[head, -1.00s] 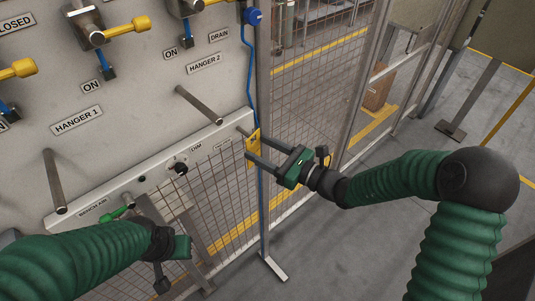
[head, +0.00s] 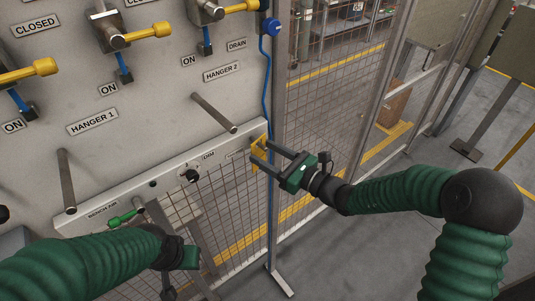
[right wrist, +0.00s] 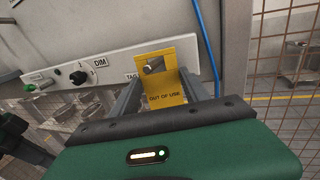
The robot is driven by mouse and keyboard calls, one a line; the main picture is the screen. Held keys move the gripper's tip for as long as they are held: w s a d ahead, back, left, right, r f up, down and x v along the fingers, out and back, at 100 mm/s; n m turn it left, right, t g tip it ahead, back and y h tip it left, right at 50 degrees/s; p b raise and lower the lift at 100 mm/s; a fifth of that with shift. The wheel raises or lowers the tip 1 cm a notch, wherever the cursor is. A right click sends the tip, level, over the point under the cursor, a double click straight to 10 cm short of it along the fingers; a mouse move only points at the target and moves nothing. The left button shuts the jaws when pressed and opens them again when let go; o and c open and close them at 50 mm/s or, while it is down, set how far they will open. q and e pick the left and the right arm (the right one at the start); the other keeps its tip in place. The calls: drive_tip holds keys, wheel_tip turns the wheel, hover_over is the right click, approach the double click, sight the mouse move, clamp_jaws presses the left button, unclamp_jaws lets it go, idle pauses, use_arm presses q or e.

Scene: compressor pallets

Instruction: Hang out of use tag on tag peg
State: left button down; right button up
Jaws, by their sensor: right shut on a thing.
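The yellow out of use tag (head: 257,158) is held at the right end of the pale rail, and its lettering shows in the right wrist view (right wrist: 166,98). My right gripper (head: 262,157) is shut on the tag; its two fingers flank it in the right wrist view (right wrist: 172,98). A grey peg-like piece (right wrist: 154,66) shows at the opening in the tag's upper part, beside a partly covered "TAG" label. I cannot tell whether it passes through the opening. My left gripper (head: 180,270) is low at the left, its fingers unclear.
A blue hose (head: 265,85) runs beside the tag, and mesh fencing (head: 330,110) stands to the right.

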drive_tip(key=o, duration=1.5)
drive_tip(key=shift+o, duration=0.2)
